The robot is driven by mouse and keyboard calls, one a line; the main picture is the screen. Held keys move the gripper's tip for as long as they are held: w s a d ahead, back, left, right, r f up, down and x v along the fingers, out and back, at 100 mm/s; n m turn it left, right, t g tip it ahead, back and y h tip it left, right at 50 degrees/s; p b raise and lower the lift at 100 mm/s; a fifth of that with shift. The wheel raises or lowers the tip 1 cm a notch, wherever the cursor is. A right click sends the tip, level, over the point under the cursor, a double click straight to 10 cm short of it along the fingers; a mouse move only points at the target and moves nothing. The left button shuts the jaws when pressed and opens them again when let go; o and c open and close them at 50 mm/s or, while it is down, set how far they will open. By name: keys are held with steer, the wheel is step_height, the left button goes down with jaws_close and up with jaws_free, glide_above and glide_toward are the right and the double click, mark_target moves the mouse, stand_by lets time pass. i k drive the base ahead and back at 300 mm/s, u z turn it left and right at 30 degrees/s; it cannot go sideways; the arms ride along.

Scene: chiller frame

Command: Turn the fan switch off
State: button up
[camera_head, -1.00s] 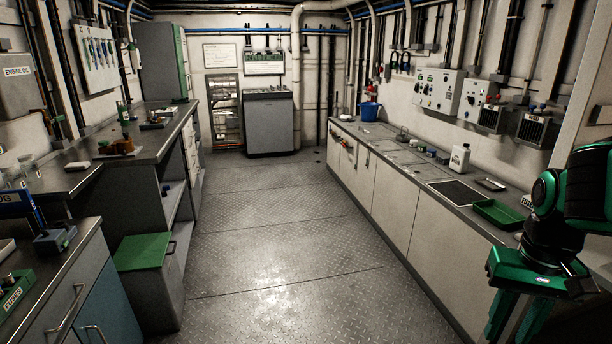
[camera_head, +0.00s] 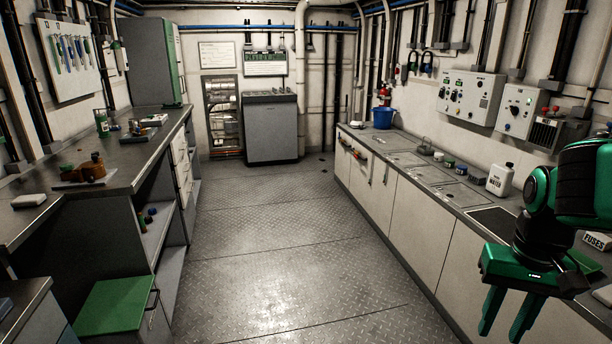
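The fan switch itself is too small to make out. Two grey control boxes with small knobs and lights hang on the right wall: a larger box (camera_head: 470,98) and a smaller box (camera_head: 520,110) with red buttons to the right of it. Their labels cannot be read. A dark louvred unit (camera_head: 545,134) sits just right of the smaller box, partly behind my arm. My green gripper (camera_head: 506,318) hangs at the lower right with its two fingers apart and nothing between them. It is well short of the boxes and touches nothing visible.
A long counter (camera_head: 425,190) runs along the right wall with a white water bottle (camera_head: 499,180) and a blue bucket (camera_head: 383,118). A grey cabinet (camera_head: 270,128) stands at the back. The left bench (camera_head: 150,150) holds tools. The metal floor (camera_head: 270,230) between is clear.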

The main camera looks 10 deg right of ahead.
mark_target(514, 110)
steer(key=i, duration=5.6)
steer(key=z, duration=3.5)
